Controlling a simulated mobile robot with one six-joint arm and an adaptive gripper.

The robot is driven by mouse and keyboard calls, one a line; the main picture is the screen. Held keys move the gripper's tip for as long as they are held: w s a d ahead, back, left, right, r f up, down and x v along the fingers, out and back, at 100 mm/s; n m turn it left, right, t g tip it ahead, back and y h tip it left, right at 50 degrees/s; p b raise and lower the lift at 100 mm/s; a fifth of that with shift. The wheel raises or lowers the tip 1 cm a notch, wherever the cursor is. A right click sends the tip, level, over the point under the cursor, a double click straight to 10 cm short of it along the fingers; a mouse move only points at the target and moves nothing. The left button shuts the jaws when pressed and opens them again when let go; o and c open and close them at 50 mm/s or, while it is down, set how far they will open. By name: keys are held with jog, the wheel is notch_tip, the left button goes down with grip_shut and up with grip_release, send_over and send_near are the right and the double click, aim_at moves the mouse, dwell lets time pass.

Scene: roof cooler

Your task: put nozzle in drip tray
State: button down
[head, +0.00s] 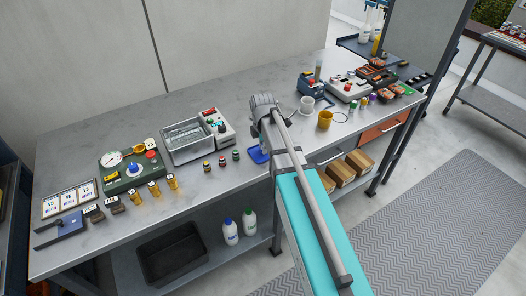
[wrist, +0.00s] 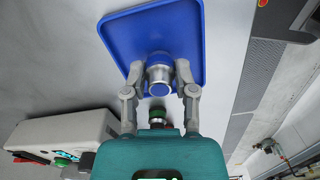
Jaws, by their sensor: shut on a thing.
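A blue square drip tray (wrist: 180,30) with a raised rim fills the top middle of the wrist view. In the head view a small part of the tray (head: 257,155) shows on the bench, left of my arm. My gripper (wrist: 160,72) is shut on the nozzle (wrist: 158,76), a short silver piece with a blue round end. The nozzle lies over the near part of the tray in the wrist view; I cannot tell whether it touches the tray. My arm hides the fingers and the nozzle in the head view.
Small bottles with coloured caps (head: 222,161) stand left of the tray. A white control box (head: 212,127) and a metal basin (head: 187,143) are behind them. A white mug (head: 306,105) and a yellow mug (head: 325,120) stand right of my arm.

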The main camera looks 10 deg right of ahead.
jog(key=shift+f, duration=0.45)
jog(key=shift+c, duration=2)
grip_release()
jog(key=shift+r, duration=0.2)
notch_tip(320, 180, up, 12)
jog(key=p, duration=1.2)
jog(key=s+m, duration=1.6)
jog(key=m, duration=0.3)
